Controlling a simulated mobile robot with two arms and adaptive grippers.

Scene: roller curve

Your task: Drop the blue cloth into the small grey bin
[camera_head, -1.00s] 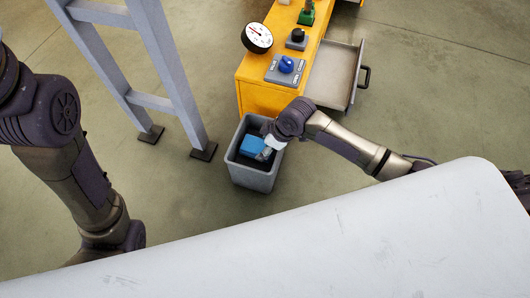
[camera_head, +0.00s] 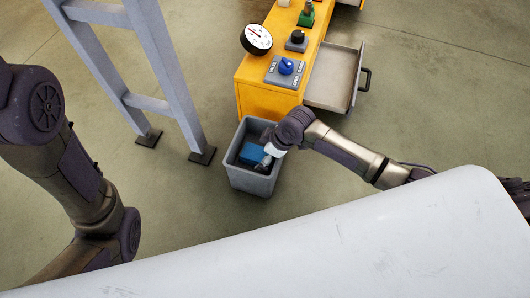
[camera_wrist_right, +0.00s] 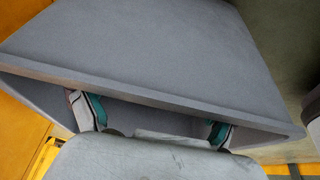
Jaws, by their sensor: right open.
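The small grey bin (camera_head: 253,181) stands on the floor in front of the yellow cabinet, open side up. The blue cloth (camera_head: 251,153) shows inside it, below the rim, on the dark inner floor or partly hidden there. My right gripper (camera_head: 265,162) reaches over the bin's right side and points down into it, open. In the right wrist view, the bin's grey wall (camera_wrist_right: 150,60) fills the upper part and the two fingers of my right gripper (camera_wrist_right: 155,122) are spread apart; no cloth shows there. My left arm is at the left, its gripper out of view.
The yellow cabinet (camera_head: 262,98) has a gauge (camera_head: 257,38), a blue knob (camera_head: 286,66) and a black knob (camera_head: 297,37) on top. Its drawer (camera_head: 332,80) is pulled out to the right. A grey metal frame (camera_head: 168,75) stands left of the bin. The floor between is clear.

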